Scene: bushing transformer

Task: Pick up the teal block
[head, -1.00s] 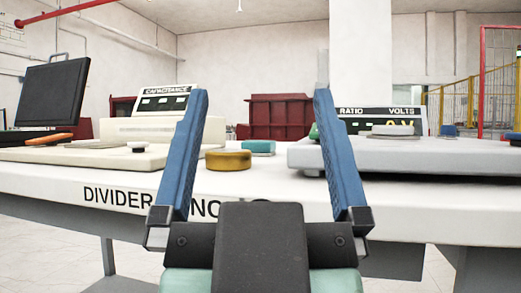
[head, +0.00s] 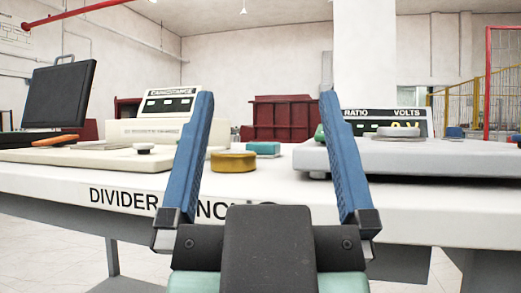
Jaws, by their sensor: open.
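The teal block (head: 263,148) lies on the white table (head: 262,192), behind and right of a round mustard-yellow puck (head: 233,162). It shows between my gripper's fingers in the picture, farther away than the puck. My gripper (head: 267,100) is open and empty, with its two blue fingers spread wide in front of the table. Its dark palm is at the bottom of the view. The lower left part of the block is partly covered by the puck.
Left of the fingers stand a cream instrument (head: 160,117) and a black monitor (head: 60,94). On the right is a grey instrument base (head: 430,160) with a ratio and volts display (head: 385,122) behind it. Bare tabletop lies around the puck.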

